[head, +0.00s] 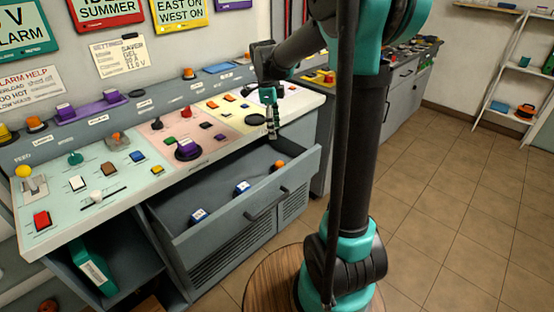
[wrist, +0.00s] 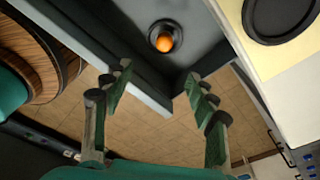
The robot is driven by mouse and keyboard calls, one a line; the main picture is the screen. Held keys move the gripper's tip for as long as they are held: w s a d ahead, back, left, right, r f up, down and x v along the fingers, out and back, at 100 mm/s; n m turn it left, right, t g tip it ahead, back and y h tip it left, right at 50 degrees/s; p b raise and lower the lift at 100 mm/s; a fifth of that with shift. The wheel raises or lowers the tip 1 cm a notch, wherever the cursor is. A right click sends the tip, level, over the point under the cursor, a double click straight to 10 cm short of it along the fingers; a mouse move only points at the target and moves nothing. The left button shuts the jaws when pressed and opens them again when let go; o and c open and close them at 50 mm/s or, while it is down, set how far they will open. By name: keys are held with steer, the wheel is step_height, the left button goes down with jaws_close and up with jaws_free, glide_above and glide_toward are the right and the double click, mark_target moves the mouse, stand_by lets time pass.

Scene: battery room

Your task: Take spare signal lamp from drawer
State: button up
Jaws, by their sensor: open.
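The drawer (head: 188,235) below the control panel stands pulled out. An orange lamp (head: 279,165) with a dark base sits inside it near the right end. The lamp also shows in the wrist view (wrist: 165,42), seen from above in the drawer corner. My gripper (head: 271,136) hangs above the right part of the drawer, beside the panel's front edge. In the wrist view my gripper (wrist: 158,112) is open and empty, its fingers apart, with the lamp beyond them.
Two blue-and-white blocks, a nearer one (head: 199,215) and a farther one (head: 242,187), lie in the drawer. The control panel (head: 130,190) overhangs its back side. The drawer front with its handle (head: 266,204) faces the open tiled floor (head: 440,200). A green binder (head: 92,268) stands on the shelf at left.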

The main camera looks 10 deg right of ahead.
mark_target(279, 162)
steer(key=f, duration=0.5)
steer(key=d+f, duration=0.1)
steer(key=f, duration=0.5)
steer(key=d+f, duration=0.1)
steer(key=f, duration=0.5)
steer(key=shift+w+f, duration=0.15)
steer(key=c, duration=1.2)
